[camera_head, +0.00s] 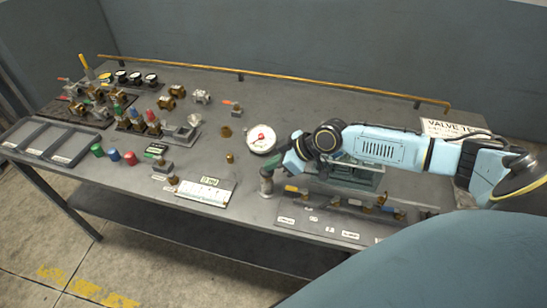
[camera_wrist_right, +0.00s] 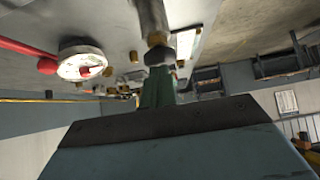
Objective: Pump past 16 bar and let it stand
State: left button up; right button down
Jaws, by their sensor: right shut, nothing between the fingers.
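A round white gauge (camera_head: 261,139) with red on its face stands on the bench; its reading is too small to tell. It shows large in the right wrist view (camera_wrist_right: 82,63). A red bar with a ball end (camera_wrist_right: 47,65) shows beside the gauge there. My right gripper (camera_head: 270,173) is shut and empty, pointing down close to a grey upright post (camera_head: 266,187) at the bench's front; I cannot tell if they touch. A greenish apparatus (camera_head: 352,178) is partly hidden under my right arm. My left gripper is out of view.
Valves and fittings (camera_head: 97,95) crowd the bench's left. A dark tray (camera_head: 52,142), coloured cylinders (camera_head: 113,154) and a white labelled plate (camera_head: 204,191) lie along the front. A brass rail (camera_head: 270,75) runs along the back.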

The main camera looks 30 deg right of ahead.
aim_at(273, 171)
jog(key=shift+s+f, duration=0.25)
notch_tip(273, 171, up, 4)
jog(key=p, duration=0.4)
jog(key=shift+w+r, duration=0.15)
jog(key=shift+r, duration=0.05)
jog(key=b+v, duration=0.1)
jog(key=v, duration=0.9)
jog(key=shift+w+r, duration=0.1)
jog(key=shift+w, duration=0.05)
jog(key=shift+r+b, duration=1.35)
jog(key=shift+r, duration=0.25)
